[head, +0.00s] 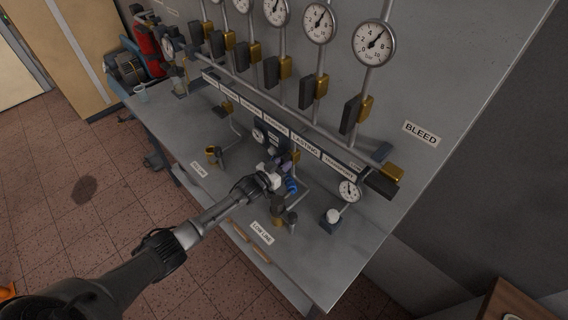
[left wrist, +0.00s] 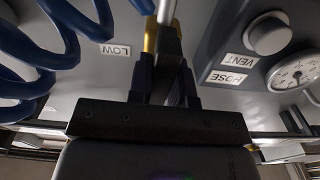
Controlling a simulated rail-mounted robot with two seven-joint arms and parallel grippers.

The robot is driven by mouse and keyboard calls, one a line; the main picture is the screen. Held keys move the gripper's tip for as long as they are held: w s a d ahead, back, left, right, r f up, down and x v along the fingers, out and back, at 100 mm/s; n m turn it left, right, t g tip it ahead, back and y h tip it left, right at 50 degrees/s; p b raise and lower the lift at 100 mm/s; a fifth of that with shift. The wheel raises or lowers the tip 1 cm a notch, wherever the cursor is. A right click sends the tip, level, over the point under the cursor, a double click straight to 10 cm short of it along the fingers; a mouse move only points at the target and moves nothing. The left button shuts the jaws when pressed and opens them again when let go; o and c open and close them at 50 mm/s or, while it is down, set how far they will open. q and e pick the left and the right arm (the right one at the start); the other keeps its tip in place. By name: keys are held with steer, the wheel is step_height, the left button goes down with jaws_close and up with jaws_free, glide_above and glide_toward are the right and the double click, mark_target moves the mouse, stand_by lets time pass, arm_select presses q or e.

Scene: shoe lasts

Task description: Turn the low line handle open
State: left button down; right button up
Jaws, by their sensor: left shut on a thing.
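The LOW LINE label (head: 262,232) is on the front of the grey bench. My left gripper (head: 275,180) reaches in from the left just behind that label, among the small valves and a blue coiled hose (head: 291,186). In the left wrist view, its two dark fingers (left wrist: 165,80) are shut on a dark handle (left wrist: 168,48) beside a brass valve part (left wrist: 151,36) and a pale pipe (left wrist: 166,12). A LOW label (left wrist: 115,50) is left of the handle. In the head view the gripper largely hides the held handle. My right gripper is not in view.
A row of gauges (head: 373,43) and black-and-brass valves (head: 355,113) stands on the panel behind. A small gauge (head: 348,191) and a white knob (head: 333,216) are to the right. The blue hose coils (left wrist: 50,45) hang close to the gripper. The bench's front right is clear.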

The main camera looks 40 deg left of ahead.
arm_select(q)
steer(key=shift+n, duration=0.4)
steer(key=c, duration=1)
jaws_free()
steer(key=shift+c, duration=0.2)
steer(key=shift+s, duration=0.15)
steer(key=s+a, duration=0.1)
steer(key=s, duration=1.2)
steer(key=shift+s+a+p, duration=0.15)
steer(key=shift+s+p, duration=0.1)
steer(key=shift+p, duration=0.2)
